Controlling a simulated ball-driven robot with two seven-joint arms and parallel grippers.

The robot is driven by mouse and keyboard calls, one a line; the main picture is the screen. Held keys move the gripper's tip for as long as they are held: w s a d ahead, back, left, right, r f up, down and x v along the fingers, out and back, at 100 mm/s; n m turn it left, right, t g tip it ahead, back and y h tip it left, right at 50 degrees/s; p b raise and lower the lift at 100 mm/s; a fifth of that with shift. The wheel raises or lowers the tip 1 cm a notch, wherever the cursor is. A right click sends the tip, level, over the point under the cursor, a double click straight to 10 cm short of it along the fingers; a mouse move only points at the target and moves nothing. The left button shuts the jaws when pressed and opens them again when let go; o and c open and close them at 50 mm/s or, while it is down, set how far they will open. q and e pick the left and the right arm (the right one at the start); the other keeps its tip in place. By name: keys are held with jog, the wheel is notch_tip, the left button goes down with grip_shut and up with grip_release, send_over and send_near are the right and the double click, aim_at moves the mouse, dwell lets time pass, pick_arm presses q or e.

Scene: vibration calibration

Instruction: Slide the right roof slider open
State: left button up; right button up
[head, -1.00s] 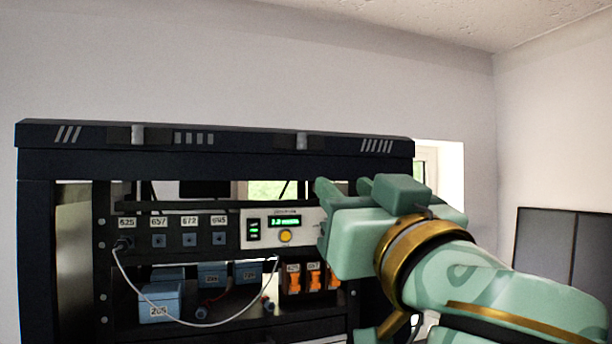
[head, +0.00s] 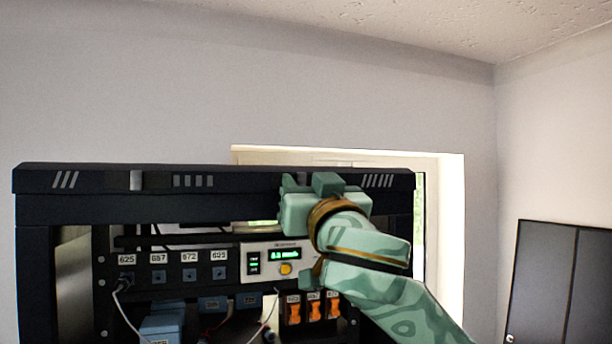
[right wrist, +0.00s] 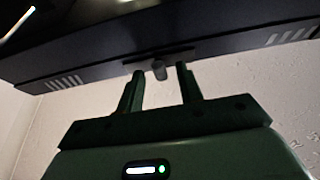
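The right roof slider is a small grey knob (right wrist: 158,70) in a dark slot on the front of the black roof beam (head: 230,181). In the right wrist view it shows between the tips of my right gripper's two fingers, with gaps visible on both sides. My right gripper (head: 306,184) is open and up at the beam, and in the head view it hides the right slider. The left roof slider (head: 136,180) is a light grey knob toward the beam's left end. My left gripper is not in view.
Below the beam stand a panel with a green display (head: 286,255), a row of numbered sockets (head: 189,272), orange switches (head: 314,309) and cables. A window (head: 440,200) is behind the rack. The space above the beam is clear.

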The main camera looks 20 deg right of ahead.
grip_shut()
jog(key=d, duration=0.7)
jog(key=shift+w+b, duration=0.15)
jog(key=shift+b, duration=0.2)
grip_release()
jog(key=shift+d, duration=0.35)
